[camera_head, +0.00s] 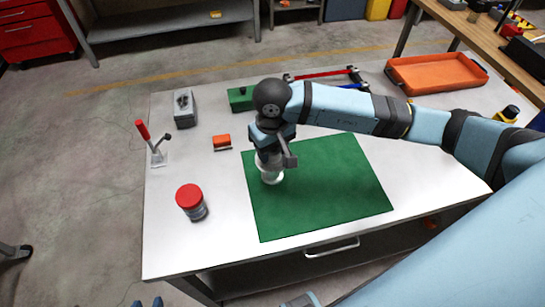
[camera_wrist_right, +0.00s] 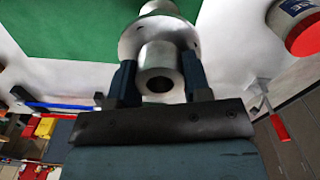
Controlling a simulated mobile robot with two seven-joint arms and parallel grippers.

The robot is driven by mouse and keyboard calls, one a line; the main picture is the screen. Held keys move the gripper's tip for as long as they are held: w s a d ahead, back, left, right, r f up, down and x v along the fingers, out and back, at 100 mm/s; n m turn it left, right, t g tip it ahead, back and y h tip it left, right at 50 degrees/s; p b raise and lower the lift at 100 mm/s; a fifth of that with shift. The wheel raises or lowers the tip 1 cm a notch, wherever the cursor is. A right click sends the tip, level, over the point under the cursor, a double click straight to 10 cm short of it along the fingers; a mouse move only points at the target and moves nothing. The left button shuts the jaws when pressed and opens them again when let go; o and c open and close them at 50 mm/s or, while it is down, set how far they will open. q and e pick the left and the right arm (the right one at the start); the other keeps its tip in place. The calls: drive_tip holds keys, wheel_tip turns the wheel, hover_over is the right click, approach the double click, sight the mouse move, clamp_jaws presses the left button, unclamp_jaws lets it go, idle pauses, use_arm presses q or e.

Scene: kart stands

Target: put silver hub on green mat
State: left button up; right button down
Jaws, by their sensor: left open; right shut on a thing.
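The silver hub (camera_head: 271,177) is a round metal part with a wide flange and a bored stub. It is upright over the left part of the green mat (camera_head: 330,190). My right gripper (camera_head: 267,157) is shut on the hub's stub from above. In the right wrist view, the hub (camera_wrist_right: 160,42) sits between the two fingers (camera_wrist_right: 158,82), with the mat (camera_wrist_right: 60,30) behind it. I cannot tell whether the hub touches the mat. Only the tips of my left gripper (camera_head: 147,303) show at the bottom edge, open and off the table.
An orange block (camera_head: 222,142), a red-handled clamp (camera_head: 155,145), a grey block (camera_head: 185,109) and a green box (camera_head: 240,98) lie on the white table (camera_head: 170,250). An orange tray (camera_head: 437,73) is at back right. The mat's right part is clear.

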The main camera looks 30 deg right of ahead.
wheel_tip(320, 180, down, 4)
drive_tip(key=shift+f+p, duration=0.2)
drive_tip(key=shift+p, duration=0.1)
drive_tip(key=shift+f+b, duration=0.15)
drive_tip(key=shift+b, duration=0.15)
drive_tip(key=c, duration=0.6)
unclamp_jaws()
drive_tip(key=shift+o, duration=0.2)
